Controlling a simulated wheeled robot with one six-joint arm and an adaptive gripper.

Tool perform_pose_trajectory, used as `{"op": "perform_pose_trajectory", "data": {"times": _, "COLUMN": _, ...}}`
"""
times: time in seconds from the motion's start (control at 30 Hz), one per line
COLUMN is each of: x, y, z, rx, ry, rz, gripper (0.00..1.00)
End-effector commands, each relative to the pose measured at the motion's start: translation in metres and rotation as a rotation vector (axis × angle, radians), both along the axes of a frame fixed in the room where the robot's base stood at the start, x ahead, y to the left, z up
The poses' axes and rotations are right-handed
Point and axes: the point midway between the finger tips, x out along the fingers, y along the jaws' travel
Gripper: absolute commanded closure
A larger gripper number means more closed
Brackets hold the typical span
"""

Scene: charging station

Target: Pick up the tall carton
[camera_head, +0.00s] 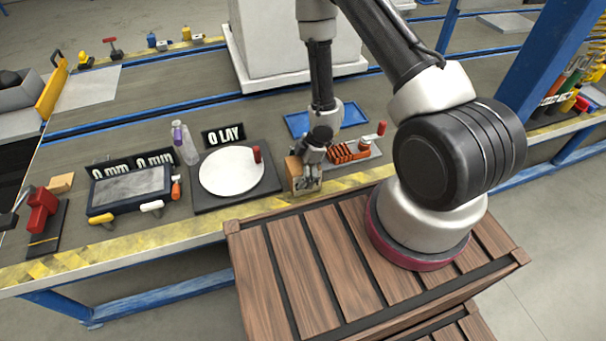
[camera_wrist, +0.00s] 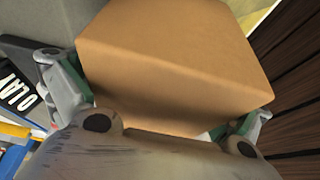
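The tall carton (camera_head: 297,174) is a plain brown cardboard box near the front edge of the workbench, right of the round white plate. It looks upright, and my gripper hides part of it. My gripper (camera_head: 309,180) is low over the carton, with a finger in front of its face. In the wrist view the carton (camera_wrist: 175,55) fills the space between the fingers of my gripper (camera_wrist: 160,112). The green pads lie against opposite sides of it, with no clear gap. Its underside is hidden, so I cannot tell whether it touches the bench.
A round white plate on a dark base (camera_head: 232,171) stands left of the carton. An orange coil fixture (camera_head: 350,153) and a blue tray (camera_head: 297,124) are right and behind. A tablet-like panel (camera_head: 130,187) lies farther left. A slatted wooden crate (camera_head: 290,262) stands in front.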

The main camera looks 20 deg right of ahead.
Motion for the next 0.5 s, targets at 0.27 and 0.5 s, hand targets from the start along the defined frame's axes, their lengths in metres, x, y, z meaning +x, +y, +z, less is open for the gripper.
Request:
{"op": "perform_pose_trajectory", "data": {"times": 0.27, "x": -0.0003, "y": 0.0001, "z": -0.0002, "rx": 0.0, "ry": 0.001, "rz": 0.0, "gripper": 0.41}}
{"op": "perform_pose_trajectory", "data": {"times": 0.5, "x": -0.0004, "y": 0.0002, "z": -0.0004, "rx": 0.0, "ry": 0.001, "rz": 0.0, "gripper": 0.42}}
